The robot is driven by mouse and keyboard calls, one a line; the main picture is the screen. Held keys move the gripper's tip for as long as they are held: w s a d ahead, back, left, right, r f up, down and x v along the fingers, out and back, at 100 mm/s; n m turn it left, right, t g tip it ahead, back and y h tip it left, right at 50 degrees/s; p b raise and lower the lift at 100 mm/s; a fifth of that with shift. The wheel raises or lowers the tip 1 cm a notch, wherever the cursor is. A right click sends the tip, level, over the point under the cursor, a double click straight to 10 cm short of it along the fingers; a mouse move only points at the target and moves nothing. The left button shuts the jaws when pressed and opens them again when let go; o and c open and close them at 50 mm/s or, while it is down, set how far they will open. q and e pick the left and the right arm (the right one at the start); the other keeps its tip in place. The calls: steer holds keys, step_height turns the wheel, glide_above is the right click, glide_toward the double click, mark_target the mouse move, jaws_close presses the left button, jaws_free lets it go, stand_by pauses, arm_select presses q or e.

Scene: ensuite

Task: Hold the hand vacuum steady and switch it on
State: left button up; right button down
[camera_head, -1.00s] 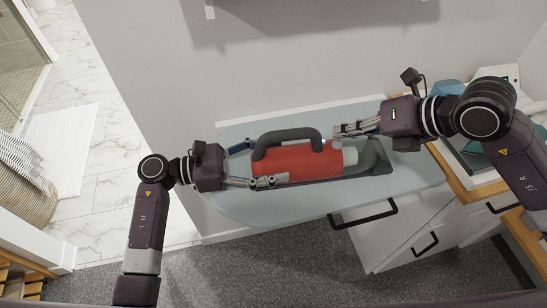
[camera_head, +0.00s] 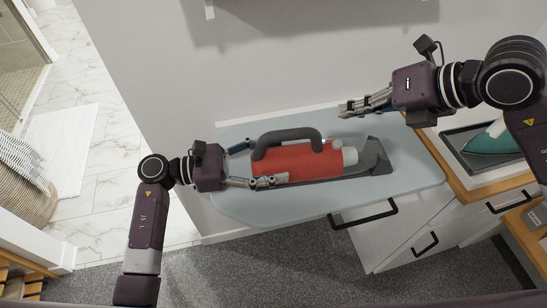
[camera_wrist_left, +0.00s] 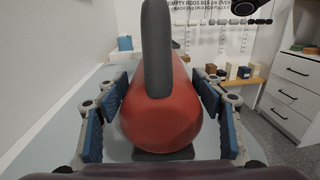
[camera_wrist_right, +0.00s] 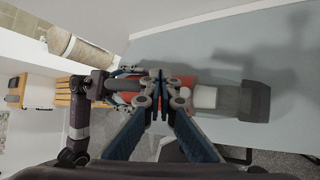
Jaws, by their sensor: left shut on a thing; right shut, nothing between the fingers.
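The hand vacuum (camera_head: 298,164) has a red body, a dark grey handle on top and a dark grey nozzle at its right end. It lies on the pale blue-grey counter. My left gripper (camera_head: 243,166) is shut around the vacuum's rear end, a finger on each side; in the left wrist view the blue finger pads flank the red body (camera_wrist_left: 160,118). A small light knob (camera_head: 337,144) shows on top near the front of the body. My right gripper (camera_head: 343,108) is shut and empty, behind and above the vacuum's front end, apart from it. The right wrist view shows its fingertips (camera_wrist_right: 160,75) together.
The counter (camera_head: 405,165) is clear right of the nozzle. A wall stands close behind it. A teal iron (camera_head: 495,140) rests in a dark tray at the right. White drawers with black handles (camera_head: 362,215) are below.

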arm_select(q)
steer(key=o, duration=2.1)
steer(key=a, duration=0.4)
steer(key=s+a, duration=0.1)
steer(key=a, duration=0.7)
steer(key=shift+s, duration=0.3)
